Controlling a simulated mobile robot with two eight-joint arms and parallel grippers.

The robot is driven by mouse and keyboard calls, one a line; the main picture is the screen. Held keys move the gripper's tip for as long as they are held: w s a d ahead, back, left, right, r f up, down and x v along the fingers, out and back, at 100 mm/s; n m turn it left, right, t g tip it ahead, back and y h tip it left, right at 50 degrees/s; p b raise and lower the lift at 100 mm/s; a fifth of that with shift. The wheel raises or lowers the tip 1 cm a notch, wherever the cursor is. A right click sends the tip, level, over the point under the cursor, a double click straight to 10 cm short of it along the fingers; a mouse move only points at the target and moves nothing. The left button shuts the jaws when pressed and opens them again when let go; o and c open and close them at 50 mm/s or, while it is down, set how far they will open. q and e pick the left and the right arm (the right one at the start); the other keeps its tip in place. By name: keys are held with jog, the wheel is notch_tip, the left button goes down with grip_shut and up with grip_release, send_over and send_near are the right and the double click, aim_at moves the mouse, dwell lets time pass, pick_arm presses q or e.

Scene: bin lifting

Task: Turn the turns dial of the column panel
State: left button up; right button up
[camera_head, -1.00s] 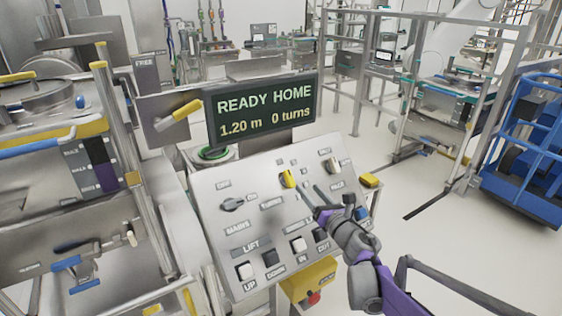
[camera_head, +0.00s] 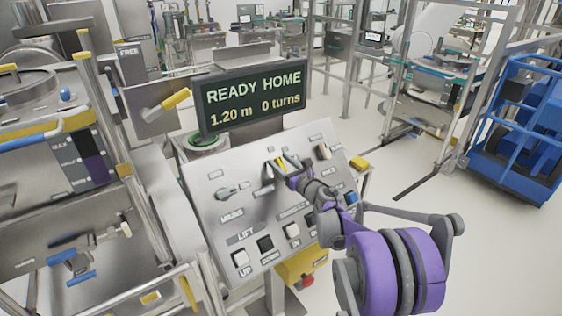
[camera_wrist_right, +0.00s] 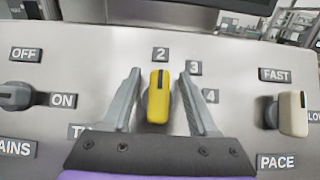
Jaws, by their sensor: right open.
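The column panel (camera_head: 205,190) is a sloped grey board under a display (camera_head: 255,95) reading "READY HOME 1.20 m 0 turns". My right gripper (camera_wrist_right: 160,88) is open, with one finger on each side of the dial and a gap visible on both sides. In the head view the right gripper (camera_head: 277,168) covers most of the dial. My left gripper is not in view.
On the panel, a grey mains knob (camera_wrist_right: 18,97) is left of the dial and a cream pace knob (camera_wrist_right: 290,113) is right of it. Lift buttons (camera_head: 240,259) line the lower edge. A blue cart (camera_head: 520,130) stands at the right; floor between is clear.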

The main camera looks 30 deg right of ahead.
grip_shut()
dwell(0.3)
